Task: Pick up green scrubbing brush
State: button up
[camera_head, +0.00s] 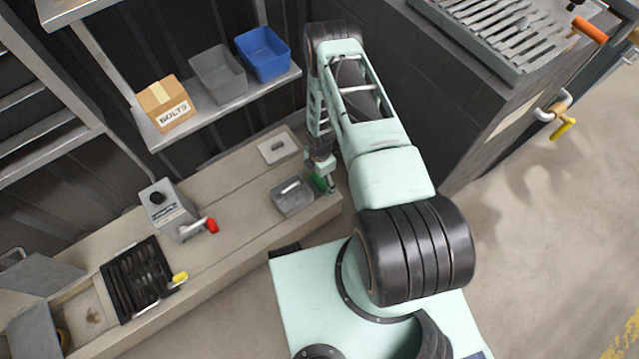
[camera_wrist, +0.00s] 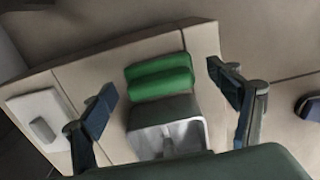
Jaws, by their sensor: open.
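The green scrubbing brush (camera_wrist: 160,77) lies on the beige bench top, close to the bench's edge in the wrist view. It looks like two rounded green ridges. It sits right beside a small grey metal tray (camera_wrist: 143,145). My gripper (camera_wrist: 160,79) is open, with one dark finger on each side of the brush and clear room between. Nothing is held. In the head view my gripper (camera_head: 321,160) points down over the right end of the bench, where a bit of green shows; the brush is mostly hidden there.
A white plate (camera_head: 277,147) lies behind the tray. A shelf above holds a BOLTS box (camera_head: 166,104), a grey bin (camera_head: 218,73) and a blue bin (camera_head: 263,54).

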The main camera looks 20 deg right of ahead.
jog(key=shift+f, duration=0.9)
jog(key=shift+c, duration=0.3)
jog(key=c, duration=1.2)
jog(key=shift+c, duration=0.2)
jog(key=shift+a+r, duration=0.1)
jog(key=shift+r, duration=0.1)
